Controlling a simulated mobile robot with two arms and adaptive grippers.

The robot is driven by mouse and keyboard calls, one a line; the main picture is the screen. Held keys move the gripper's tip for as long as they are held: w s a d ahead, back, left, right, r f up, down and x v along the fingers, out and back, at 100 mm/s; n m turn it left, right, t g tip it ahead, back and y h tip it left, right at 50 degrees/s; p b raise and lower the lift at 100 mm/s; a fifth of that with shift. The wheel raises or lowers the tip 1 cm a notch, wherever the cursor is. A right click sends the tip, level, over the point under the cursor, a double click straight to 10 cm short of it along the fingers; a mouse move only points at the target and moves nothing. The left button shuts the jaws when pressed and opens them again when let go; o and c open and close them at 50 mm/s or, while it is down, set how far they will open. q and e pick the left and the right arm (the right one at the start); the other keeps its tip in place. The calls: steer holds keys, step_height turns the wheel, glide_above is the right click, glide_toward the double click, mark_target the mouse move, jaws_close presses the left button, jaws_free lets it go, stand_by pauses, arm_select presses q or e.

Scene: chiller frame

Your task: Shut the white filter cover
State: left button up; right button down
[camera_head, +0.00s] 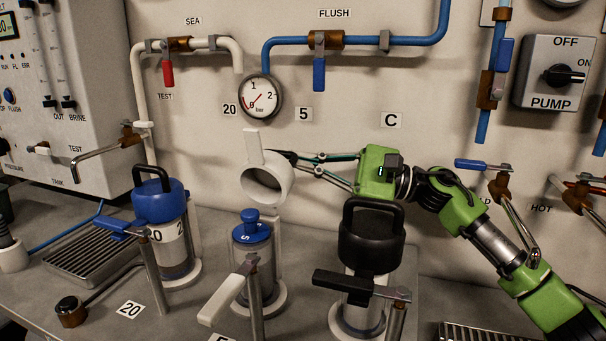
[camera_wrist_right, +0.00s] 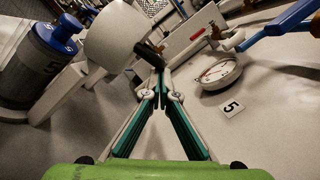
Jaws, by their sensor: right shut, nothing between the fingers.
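The white filter cover (camera_head: 281,196) is raised on a thin white post behind the middle filter housing. Its hollow side faces the head camera and its flat handle points up. In the right wrist view the cover (camera_wrist_right: 117,38) shows its rounded outer side. Below and in front of it, the blue-topped cartridge marked 5 (camera_head: 251,230) stands uncovered in its housing; it also shows in the wrist view (camera_wrist_right: 38,62). My right gripper (camera_head: 283,155) is shut and empty, its tips close behind the cover near the handle's base. I cannot tell whether they touch it. My left gripper is not in view.
A blue-lidded filter marked 20 (camera_head: 160,202) stands left and a black-lidded filter (camera_head: 371,240) stands right, in front of my right arm. Lever handles, including a white one (camera_head: 222,300), stick up in front. A pressure gauge (camera_head: 261,97) and pipes line the wall.

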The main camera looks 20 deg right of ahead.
steer(key=shift+s+a+r+b, duration=0.4)
steer(key=shift+s+r, duration=0.25)
steer(key=shift+r, duration=0.1)
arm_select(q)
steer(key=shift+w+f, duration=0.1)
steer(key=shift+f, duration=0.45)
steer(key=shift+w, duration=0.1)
arm_select(e)
steer(key=shift+s+r, duration=0.1)
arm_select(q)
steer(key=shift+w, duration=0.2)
arm_select(e)
steer(key=shift+a, duration=0.1)
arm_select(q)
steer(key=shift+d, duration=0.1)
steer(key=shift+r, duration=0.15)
